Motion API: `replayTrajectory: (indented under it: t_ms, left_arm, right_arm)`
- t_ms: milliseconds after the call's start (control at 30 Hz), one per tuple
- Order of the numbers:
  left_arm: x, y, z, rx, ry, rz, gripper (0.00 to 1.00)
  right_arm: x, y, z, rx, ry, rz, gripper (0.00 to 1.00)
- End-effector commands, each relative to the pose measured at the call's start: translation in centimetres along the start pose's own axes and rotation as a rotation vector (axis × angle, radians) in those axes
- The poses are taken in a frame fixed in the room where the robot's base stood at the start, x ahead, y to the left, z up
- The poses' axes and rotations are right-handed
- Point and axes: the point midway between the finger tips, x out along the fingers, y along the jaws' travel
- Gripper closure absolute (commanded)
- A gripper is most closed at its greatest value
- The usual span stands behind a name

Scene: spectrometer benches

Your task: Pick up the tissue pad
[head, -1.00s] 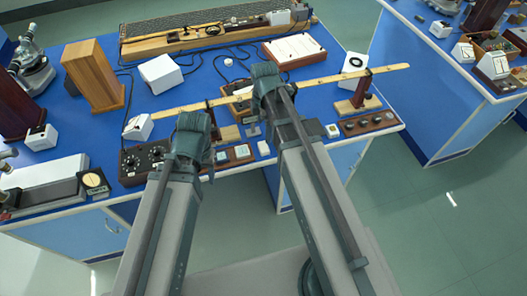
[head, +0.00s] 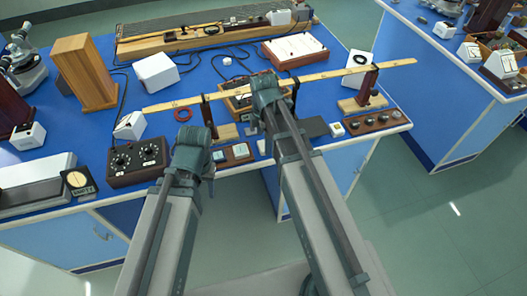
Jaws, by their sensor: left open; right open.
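A small white block (head: 261,147) lies at the front edge of the blue bench, between my two arms. It may be the tissue pad, but it is too small to tell. My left gripper (head: 193,136) is over the bench front, left of the block and apart from it. My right gripper (head: 264,84) reaches further over the bench, in front of a wooden-framed meter box (head: 237,104). Both are open and seem empty; their fingertips are mostly hidden by the wrists.
A long wooden rule on stands (head: 335,72) crosses the bench near my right gripper. A black dial box (head: 137,162) stands left of my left arm. Small brown trays (head: 240,153) line the front edge. A dark flat pad (head: 314,127) lies right of my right arm.

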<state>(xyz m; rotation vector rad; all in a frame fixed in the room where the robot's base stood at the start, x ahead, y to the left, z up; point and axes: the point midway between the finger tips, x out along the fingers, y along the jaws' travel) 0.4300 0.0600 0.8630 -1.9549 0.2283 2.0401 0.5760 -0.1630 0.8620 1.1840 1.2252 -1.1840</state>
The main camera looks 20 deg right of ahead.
Motion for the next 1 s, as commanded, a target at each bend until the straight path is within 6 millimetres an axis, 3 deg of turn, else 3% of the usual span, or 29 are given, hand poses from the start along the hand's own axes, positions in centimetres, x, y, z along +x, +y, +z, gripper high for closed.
replayTrajectory:
  t_ms: [33, 133, 433, 900, 1000]
  left_arm:
    - [1.4, 0.1, -0.1, 0.000, 0.000, 0.000, 0.50]
    - [2.3, 0.2, -0.1, 0.000, 0.000, 0.000, 0.50]
    - [2.3, 0.2, -0.1, 0.000, 0.000, 0.000, 0.50]
    - [2.3, 0.2, -0.1, 0.000, 0.000, 0.000, 0.50]
    - [2.3, 0.2, -0.1, 0.000, 0.000, 0.000, 0.50]
  right_arm:
    - [1.4, 0.1, 0.0, 0.000, 0.000, 0.000, 0.00]
    - [2.4, 0.0, 0.0, 0.000, 0.000, 0.000, 0.00]
    - [2.3, 0.0, 0.0, 0.000, 0.000, 0.000, 0.00]
    - [2.4, 0.0, 0.0, 0.000, 0.000, 0.000, 0.83]
    - [2.4, 0.0, 0.0, 0.000, 0.000, 0.000, 0.85]
